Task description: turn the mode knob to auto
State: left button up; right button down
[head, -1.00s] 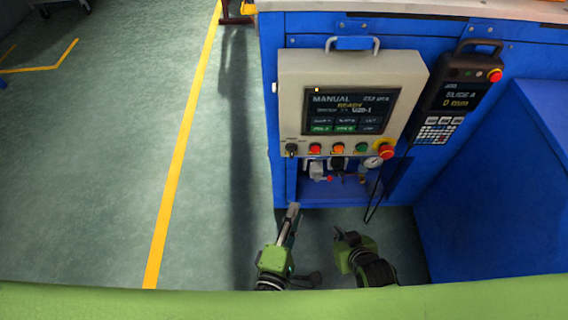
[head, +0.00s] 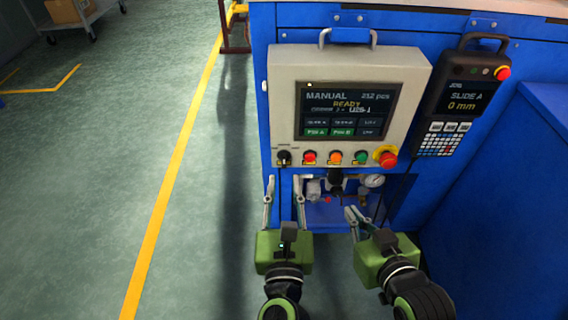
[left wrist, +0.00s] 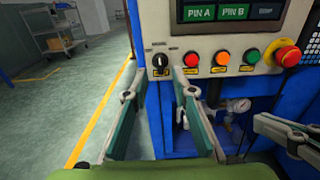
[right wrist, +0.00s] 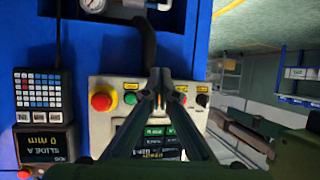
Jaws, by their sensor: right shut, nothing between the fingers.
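The black mode knob (head: 284,158) is at the left end of the control row on the beige panel (head: 420,75). The knob also shows in the left wrist view (left wrist: 160,60). The panel screen (head: 345,112) reads MANUAL and READY. My left gripper (head: 283,182) is open and empty, just below the knob. In the left wrist view its fingers (left wrist: 159,74) stand apart below and to either side of the knob, not closed on it. My right gripper (head: 351,212) is shut and empty, below the panel's right half; its closed fingers show in the right wrist view (right wrist: 160,74).
Red (head: 310,158), orange (head: 336,158) and green (head: 361,158) buttons and a red emergency stop (head: 388,158) sit right of the knob. A gauge (head: 374,181) and valves are below. A handheld pendant (head: 462,95) hangs at right. Open floor lies left.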

aim_at(284, 162)
pick_arm(q)
jog(key=w, duration=0.6)
jog(key=shift+w, duration=0.4)
pick_arm(e)
jog(key=shift+w+a+r+t, duration=0.15)
jog(key=shift+w+r, duration=0.1)
jog(key=shift+r, duration=0.15)
jog(key=shift+w+a+r+t, duration=0.1)
jog(key=shift+w+r+t, duration=0.05)
jog(key=shift+w+r, duration=0.15)
pick_arm(q)
grip_shut()
pick_arm(e)
jog(key=shift+s, duration=0.1)
